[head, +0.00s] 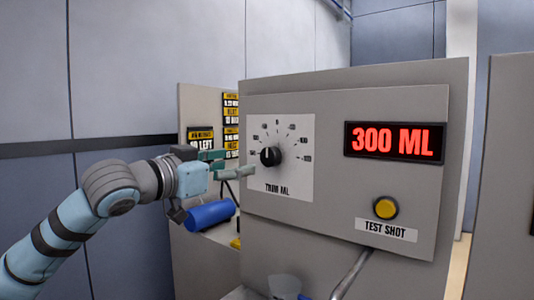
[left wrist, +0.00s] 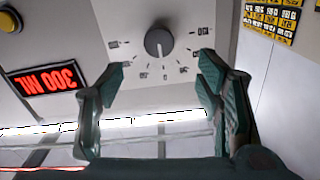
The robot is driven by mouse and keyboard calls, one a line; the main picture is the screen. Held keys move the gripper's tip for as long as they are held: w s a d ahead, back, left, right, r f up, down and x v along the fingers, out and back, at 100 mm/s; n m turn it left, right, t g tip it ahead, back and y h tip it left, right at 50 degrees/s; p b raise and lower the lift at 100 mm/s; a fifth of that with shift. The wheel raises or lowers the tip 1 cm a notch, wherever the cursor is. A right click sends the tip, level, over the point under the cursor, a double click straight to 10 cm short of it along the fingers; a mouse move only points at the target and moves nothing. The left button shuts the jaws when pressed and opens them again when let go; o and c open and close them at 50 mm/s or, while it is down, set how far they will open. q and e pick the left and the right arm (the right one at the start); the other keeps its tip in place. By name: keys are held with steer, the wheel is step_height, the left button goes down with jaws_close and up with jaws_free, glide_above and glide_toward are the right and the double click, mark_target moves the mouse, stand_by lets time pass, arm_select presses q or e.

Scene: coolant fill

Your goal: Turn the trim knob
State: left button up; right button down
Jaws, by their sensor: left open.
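The black trim knob (head: 270,156) sits on a white dial plate (head: 297,185) marked "TRIM ML", with scale marks around it. The knob also shows in the left wrist view (left wrist: 158,42), above and between the fingertips. A light line on it points down toward the lower marks there. My left gripper (head: 236,164) is open and empty, just left of the plate in the head view. In the left wrist view my left gripper (left wrist: 161,72) has its fingers spread wide, apart from the knob. My right gripper is not in view.
The grey panel carries a red "300 ML" display (head: 394,142) and a yellow button (head: 386,207) labelled "TEST SHOT". A metal pipe (head: 352,272) and a clear cup (head: 285,287) are below. A blue cylinder (head: 210,214) lies behind my left arm, near yellow-black signs (head: 200,139).

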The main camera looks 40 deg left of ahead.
mark_target(267, 158)
arm_select(q)
steer(key=w+p, duration=0.3)
steer(key=p, duration=0.1)
steer(key=w+r+p, duration=0.1)
steer(key=w+p, duration=0.2)
steer(key=shift+w+r+p, duration=0.2)
steer(key=shift+w+p, duration=0.15)
steer(key=shift+w, duration=0.05)
steer(key=w+p, duration=0.1)
steer(key=w, duration=0.1)
steer(key=w+p, duration=0.1)
steer(key=w, duration=0.1)
steer(key=shift+a+f, duration=0.1)
steer(key=shift+f, duration=0.3)
steer(key=shift+w+f, duration=0.2)
steer(key=shift+w, duration=0.3)
steer(key=shift+s, duration=0.15)
steer(key=shift+c, duration=0.7)
steer(key=c, duration=1)
